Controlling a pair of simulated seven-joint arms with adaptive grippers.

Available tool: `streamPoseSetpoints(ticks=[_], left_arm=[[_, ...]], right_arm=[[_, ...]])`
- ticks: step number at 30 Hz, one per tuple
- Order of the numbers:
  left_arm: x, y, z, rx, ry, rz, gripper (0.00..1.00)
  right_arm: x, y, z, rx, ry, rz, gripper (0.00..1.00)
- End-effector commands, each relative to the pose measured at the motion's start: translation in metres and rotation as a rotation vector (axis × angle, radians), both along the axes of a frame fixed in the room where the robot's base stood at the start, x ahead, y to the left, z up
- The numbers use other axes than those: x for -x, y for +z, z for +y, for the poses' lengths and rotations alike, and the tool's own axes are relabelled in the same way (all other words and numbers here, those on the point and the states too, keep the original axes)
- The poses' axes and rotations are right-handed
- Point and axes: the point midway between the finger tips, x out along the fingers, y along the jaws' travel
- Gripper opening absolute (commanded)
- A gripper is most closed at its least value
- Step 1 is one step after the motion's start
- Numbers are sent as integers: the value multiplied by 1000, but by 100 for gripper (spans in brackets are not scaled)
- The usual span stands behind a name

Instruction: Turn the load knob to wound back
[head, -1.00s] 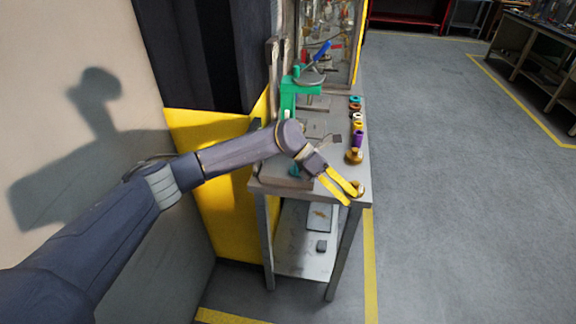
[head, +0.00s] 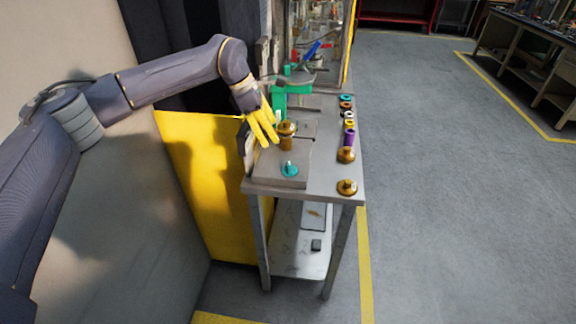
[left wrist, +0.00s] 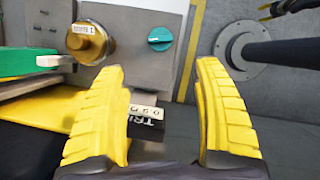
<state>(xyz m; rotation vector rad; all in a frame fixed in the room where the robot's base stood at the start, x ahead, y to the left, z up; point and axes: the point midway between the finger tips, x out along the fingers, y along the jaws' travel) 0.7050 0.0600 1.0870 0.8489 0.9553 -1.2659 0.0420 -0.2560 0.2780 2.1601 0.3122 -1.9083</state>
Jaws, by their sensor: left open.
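The teal knob (head: 290,170) with a pale pointer, which I take for the load knob, sits on the grey block (head: 268,178) at the bench's near left. It also shows in the left wrist view (left wrist: 160,39). A brass cylinder (head: 287,142) with a wider top stands behind it; in the left wrist view it carries a small label (left wrist: 78,41). My left gripper (head: 267,138) is open, its yellow fingers left of the brass cylinder and behind the knob. A dark, yellow-edged shape at that view's top right may be my right gripper (left wrist: 287,8).
Two brass weights (head: 346,155) (head: 347,187) and several coloured rings (head: 347,117) line the bench's right edge. A green fixture (head: 290,97) stands behind the block. A yellow panel (head: 205,180) borders the bench on the left. Open floor lies right.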

Motion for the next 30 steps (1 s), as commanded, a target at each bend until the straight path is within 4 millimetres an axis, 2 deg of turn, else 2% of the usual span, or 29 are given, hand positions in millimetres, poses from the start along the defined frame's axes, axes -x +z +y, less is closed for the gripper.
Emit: streamPoseSetpoints(ticks=[3,18,24,30], left_arm=[[0,-21,-9,0,-2,4,69],[-4,-102,-43,2,1,3,69],[-5,-124,-51,1,1,2,69],[-6,-136,-57,2,0,1,69]], right_arm=[[0,0,0,0,0,0,44],[1,0,-1,0,1,1,44],[1,0,-1,0,1,1,44],[1,0,-1,0,1,1,44]])
